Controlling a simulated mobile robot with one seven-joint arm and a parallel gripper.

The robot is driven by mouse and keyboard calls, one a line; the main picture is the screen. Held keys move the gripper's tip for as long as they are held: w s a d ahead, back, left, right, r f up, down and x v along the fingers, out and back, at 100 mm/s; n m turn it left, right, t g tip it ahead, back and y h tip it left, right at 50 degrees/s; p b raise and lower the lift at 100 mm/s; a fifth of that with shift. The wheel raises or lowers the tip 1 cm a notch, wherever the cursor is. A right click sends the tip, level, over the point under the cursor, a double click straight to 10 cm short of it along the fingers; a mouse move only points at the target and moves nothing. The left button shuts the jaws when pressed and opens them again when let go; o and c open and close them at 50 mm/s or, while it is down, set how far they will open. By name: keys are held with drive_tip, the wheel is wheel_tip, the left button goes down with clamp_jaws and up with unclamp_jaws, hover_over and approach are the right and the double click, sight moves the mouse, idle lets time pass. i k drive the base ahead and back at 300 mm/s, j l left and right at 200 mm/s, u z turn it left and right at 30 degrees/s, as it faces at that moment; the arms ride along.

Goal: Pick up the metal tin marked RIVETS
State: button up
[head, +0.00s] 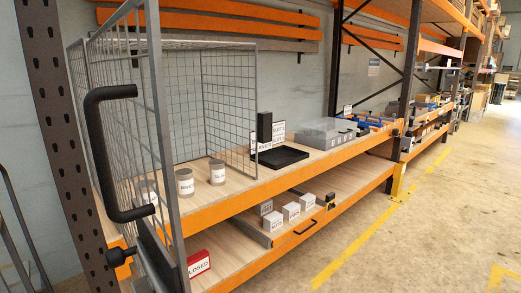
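Metal tins with pale labels stand upright on the upper wooden shelf, inside a wire cage. One tin (185,182) stands near the shelf's front edge, and a second tin (217,173) stands just right of it. A third tin (148,192) shows partly through the mesh at the left. The labels are too small to read surely, so I cannot tell which tin is marked RIVETS. My gripper is not in view.
The cage's open mesh door (125,120) with its black handle (97,150) stands at the left front. Right of the cage are a black tray (281,157) and grey bins (325,133). Below are white boxes (290,211) and a red CLOSED sign (199,264). The right-hand floor is clear.

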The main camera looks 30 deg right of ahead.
sight(184, 177)
drive_tip(key=l, duration=0.55)
drive_tip(key=k+l, duration=0.1)
drive_tip(key=l, duration=0.5)
drive_tip(key=i+l, duration=0.15)
drive_tip(key=l, duration=0.2)
drive_tip(key=i+l+u, duration=0.1)
drive_tip(key=l, duration=0.25)
drive_tip(key=i+l+u, duration=0.1)
drive_tip(key=i+l, duration=0.2)
drive_tip(key=l, duration=0.25)
drive_tip(key=i+l+u, duration=0.3)
drive_tip(key=i+l, duration=0.2)
drive_tip(key=l, duration=0.15)
